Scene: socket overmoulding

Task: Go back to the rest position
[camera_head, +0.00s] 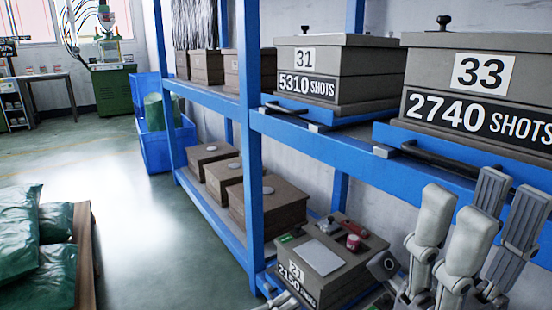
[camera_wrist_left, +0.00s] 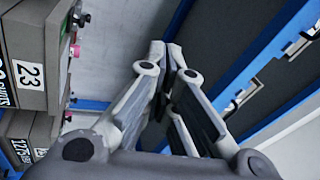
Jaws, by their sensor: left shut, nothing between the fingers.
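My left gripper (camera_wrist_left: 165,62) fills the middle of the left wrist view. Its pale grey fingers with dark pads come together at the tips, with nothing held between them. In the head view, only small grey parts of what looks like my left gripper (camera_head: 284,300) show at the bottom edge, in front of the low mould box. My right gripper (camera_head: 486,205) stands at the lower right of the head view, fingers pointing up. Its pale fingers and dark padded fingers are apart, with nothing seen between them. It is in front of the blue rack.
A blue rack (camera_head: 254,150) holds mould boxes numbered 31 (camera_head: 340,62) and 33 (camera_head: 480,75). A low box (camera_head: 325,288) carries small items. In the left wrist view, a box marked 23 (camera_wrist_left: 35,45) is close on the left. Green sacks (camera_head: 40,245) lie lower left; floor (camera_head: 160,225) between is clear.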

